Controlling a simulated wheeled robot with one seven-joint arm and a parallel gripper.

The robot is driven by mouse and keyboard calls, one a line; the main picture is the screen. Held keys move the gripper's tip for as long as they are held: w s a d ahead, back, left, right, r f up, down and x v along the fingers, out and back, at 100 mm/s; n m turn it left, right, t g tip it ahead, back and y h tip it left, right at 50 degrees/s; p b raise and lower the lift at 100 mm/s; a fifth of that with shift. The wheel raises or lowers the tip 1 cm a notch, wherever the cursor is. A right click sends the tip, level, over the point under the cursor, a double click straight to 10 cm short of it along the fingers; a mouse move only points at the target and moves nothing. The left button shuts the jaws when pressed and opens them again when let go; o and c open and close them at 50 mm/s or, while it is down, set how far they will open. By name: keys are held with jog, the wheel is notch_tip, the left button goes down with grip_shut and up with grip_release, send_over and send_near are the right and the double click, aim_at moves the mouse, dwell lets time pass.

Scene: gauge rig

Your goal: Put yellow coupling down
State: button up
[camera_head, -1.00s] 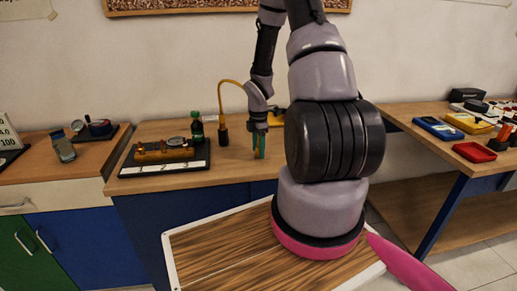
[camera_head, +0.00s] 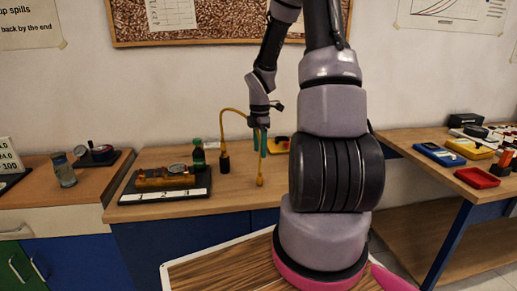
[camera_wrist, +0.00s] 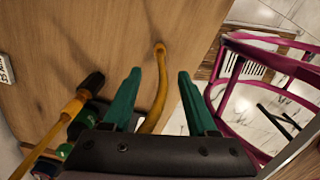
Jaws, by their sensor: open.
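The yellow coupling (camera_head: 260,182) is at the wooden table's front part, below my gripper in the head view. In the wrist view the slim yellow piece (camera_wrist: 159,80) with a rounded end lies in the gap between my fingers, apart from both. I cannot tell how it rests on the wood. My gripper (camera_head: 260,141) has green fingers, spread open in the wrist view (camera_wrist: 158,80). A yellow hose (camera_head: 223,116) arches from a dark fitting (camera_head: 224,162) toward my gripper; its far part is hidden behind my wrist.
A black board with a brass gauge rig (camera_head: 164,177) stands left, with a green bottle (camera_head: 198,155) behind it. A yellow object (camera_head: 279,145) is behind my gripper. The right table (camera_head: 421,142) holds coloured trays. Bare wood lies around the coupling.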

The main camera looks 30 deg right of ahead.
jog(key=s+a+r+m+t, duration=0.1)
jog(key=s+a+r+m, duration=0.1)
jog(key=r+m, duration=0.35)
jog(key=s+a+r+m+t, duration=0.1)
jog(key=s+a+r+m, duration=0.15)
jog(key=r, duration=0.55)
jog(key=s+a+r+m+t, duration=0.1)
jog(key=s+a+r+m, duration=0.15)
jog(key=r, duration=0.45)
jog(key=s+a+r+m+t+y, duration=0.2)
jog(key=s+a+r+m+t, duration=0.2)
jog(key=s+r+m, duration=0.5)
jog(key=s+a+m, duration=0.2)
jog(key=s, duration=0.1)
jog(key=shift+s+a+r, duration=0.2)
jog(key=shift+s+r, duration=0.2)
jog(key=shift+m, duration=0.25)
